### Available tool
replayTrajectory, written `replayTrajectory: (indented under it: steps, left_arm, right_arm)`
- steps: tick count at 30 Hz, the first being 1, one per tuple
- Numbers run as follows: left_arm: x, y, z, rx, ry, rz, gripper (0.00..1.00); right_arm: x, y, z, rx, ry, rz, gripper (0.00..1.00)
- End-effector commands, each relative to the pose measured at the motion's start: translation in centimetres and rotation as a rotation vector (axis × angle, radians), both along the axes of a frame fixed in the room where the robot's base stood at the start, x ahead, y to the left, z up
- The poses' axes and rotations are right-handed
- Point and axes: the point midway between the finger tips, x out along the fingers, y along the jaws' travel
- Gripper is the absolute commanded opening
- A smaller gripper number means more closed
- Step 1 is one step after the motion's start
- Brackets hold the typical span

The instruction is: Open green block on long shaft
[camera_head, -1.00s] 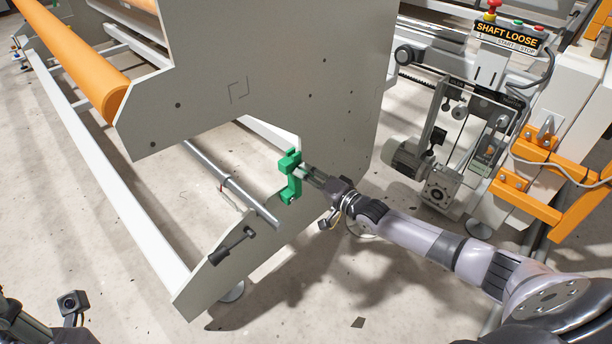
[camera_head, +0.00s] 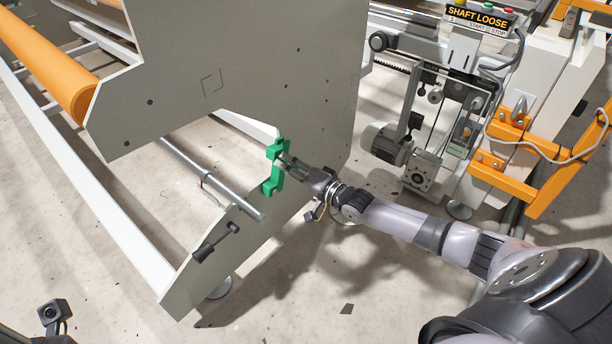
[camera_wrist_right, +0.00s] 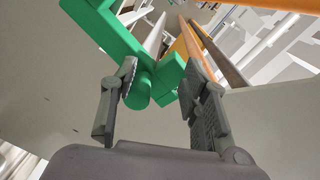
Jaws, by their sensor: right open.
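My right gripper (camera_head: 285,158) is at the block's upper part, coming from the right. In the right wrist view, its two fingers (camera_wrist_right: 163,78) are apart, with a rounded green end of the block (camera_wrist_right: 138,92) between them. I cannot tell whether either finger touches it. The block's long green arm (camera_wrist_right: 105,28) runs to the upper left there. My left gripper is out of view; only a small camera shows at the lower left.
The large grey side plate (camera_head: 235,60) stands just behind the block. A black-handled lever (camera_head: 215,243) sits on its lower arm. An orange roller (camera_head: 45,60) is at the left. A machine with a "SHAFT LOOSE" panel (camera_head: 478,18) stands at the right. Open floor lies below my right arm.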

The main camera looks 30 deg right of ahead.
Motion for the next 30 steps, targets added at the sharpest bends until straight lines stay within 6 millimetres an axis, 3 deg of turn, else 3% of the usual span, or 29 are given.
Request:
replayTrajectory:
  steps: [15, 21, 30]
  left_arm:
    - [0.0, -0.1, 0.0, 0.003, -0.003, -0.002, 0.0]
    - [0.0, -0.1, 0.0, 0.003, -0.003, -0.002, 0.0]
    - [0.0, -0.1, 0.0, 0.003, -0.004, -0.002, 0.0]
  right_arm:
    - [-8.7, -3.1, 0.6, -0.003, 0.003, 0.0, 0.42]
    - [-10.1, -3.7, 0.8, -0.004, 0.002, -0.001, 0.42]
    - [-10.3, -3.8, 0.9, -0.002, 0.0, -0.001, 0.42]
